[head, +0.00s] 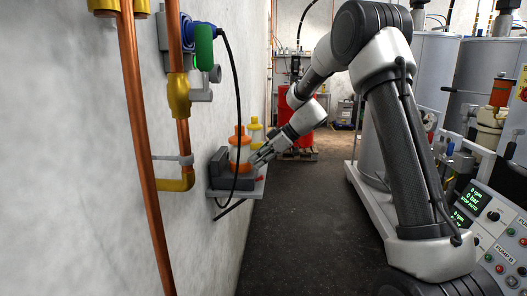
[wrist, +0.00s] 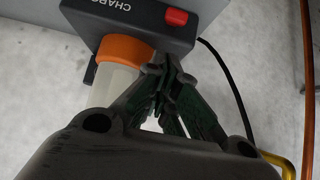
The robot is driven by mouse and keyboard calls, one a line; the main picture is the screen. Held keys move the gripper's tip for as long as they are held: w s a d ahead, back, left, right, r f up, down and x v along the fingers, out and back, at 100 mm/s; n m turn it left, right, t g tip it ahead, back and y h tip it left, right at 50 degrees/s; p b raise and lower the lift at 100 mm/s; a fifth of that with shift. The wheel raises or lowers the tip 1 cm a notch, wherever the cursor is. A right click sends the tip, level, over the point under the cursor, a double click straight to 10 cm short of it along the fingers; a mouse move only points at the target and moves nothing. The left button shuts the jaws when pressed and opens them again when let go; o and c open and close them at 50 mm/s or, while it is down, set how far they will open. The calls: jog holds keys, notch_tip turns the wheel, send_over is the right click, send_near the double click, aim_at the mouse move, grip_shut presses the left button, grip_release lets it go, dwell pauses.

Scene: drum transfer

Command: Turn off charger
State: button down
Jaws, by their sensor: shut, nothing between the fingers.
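The charger is a dark grey box (head: 222,168) on a small wall shelf at the left. It also shows in the wrist view (wrist: 138,18), with part of a "CHARG" label and a red switch (wrist: 176,17) on its face. In the wrist view my gripper (wrist: 165,76) has its fingertips together with nothing between them. They are below the red switch in the picture, with a small gap showing. In the head view my gripper (head: 258,158) reaches to the right side of the charger. Whether the switch is on or off cannot be told.
An orange-and-clear container (head: 240,155) stands at the charger; its orange end (wrist: 124,50) is close left of my fingers. A yellow-topped one (head: 256,132) is behind. A black cable (head: 236,100) hangs in front. Copper pipes (head: 133,110) run along the wall. The floor aisle (head: 300,215) is clear.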

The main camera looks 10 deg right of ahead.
aim_at(259, 179)
jog(key=shift+s+d+f, duration=0.1)
jog(key=shift+d+f, duration=0.2)
jog(key=shift+f, duration=0.25)
jog(key=shift+s+d+f, duration=0.1)
jog(key=shift+d+f, duration=0.15)
jog(key=shift+f, duration=0.25)
